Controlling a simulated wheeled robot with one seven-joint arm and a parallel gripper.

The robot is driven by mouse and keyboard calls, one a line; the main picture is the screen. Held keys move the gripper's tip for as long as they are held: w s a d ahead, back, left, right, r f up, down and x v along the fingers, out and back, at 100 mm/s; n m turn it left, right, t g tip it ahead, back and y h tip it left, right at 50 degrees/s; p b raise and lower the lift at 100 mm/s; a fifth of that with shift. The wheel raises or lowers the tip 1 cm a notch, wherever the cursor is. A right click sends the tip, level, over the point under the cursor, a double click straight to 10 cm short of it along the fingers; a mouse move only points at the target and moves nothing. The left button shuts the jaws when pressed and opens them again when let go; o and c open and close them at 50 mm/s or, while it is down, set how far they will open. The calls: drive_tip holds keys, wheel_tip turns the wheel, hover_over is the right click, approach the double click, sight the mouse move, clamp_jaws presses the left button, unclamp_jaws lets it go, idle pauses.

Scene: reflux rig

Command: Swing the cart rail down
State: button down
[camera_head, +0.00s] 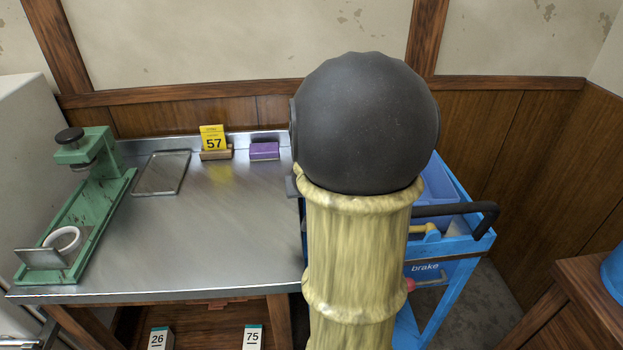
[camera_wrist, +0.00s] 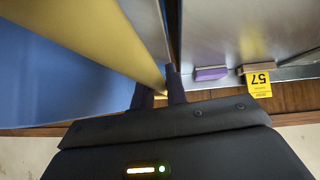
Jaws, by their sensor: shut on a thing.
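The blue cart (camera_head: 455,247) stands at the right of the steel table, with a dark push handle (camera_head: 487,215) and the word "brake" on its end. In the wrist view a long yellow bar, which looks like the cart rail (camera_wrist: 105,38), runs from the upper left down to my gripper (camera_wrist: 158,92). The gripper's dark fingers are shut on the rail near its end. The cart's blue surface (camera_wrist: 50,70) lies beside and below the rail. In the head view my arm hides the gripper and much of the cart.
The steel table (camera_head: 225,245) is close at the cart's left. It holds a green press (camera_head: 95,190), a flat plate (camera_head: 162,172), a yellow "57" sign (camera_head: 213,138) and a purple block (camera_head: 264,151). A wooden cabinet (camera_head: 575,300) stands at the lower right.

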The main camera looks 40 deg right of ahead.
drive_tip(key=shift+f+b, duration=0.45)
drive_tip(key=shift+f, duration=0.3)
drive_tip(key=shift+s+f, duration=0.1)
drive_tip(key=c, duration=1.4)
unclamp_jaws()
drive_tip(key=shift+d, duration=0.1)
drive_tip(key=shift+r, duration=0.2)
drive_tip(key=p+v, duration=0.6)
drive_tip(key=v, duration=0.5)
drive_tip(key=shift+f+p, duration=0.1)
drive_tip(key=shift+p, duration=0.25)
drive_tip(key=shift+s+a+r, duration=0.25)
drive_tip(key=shift+a+r, duration=0.05)
drive_tip(key=shift+a, duration=0.05)
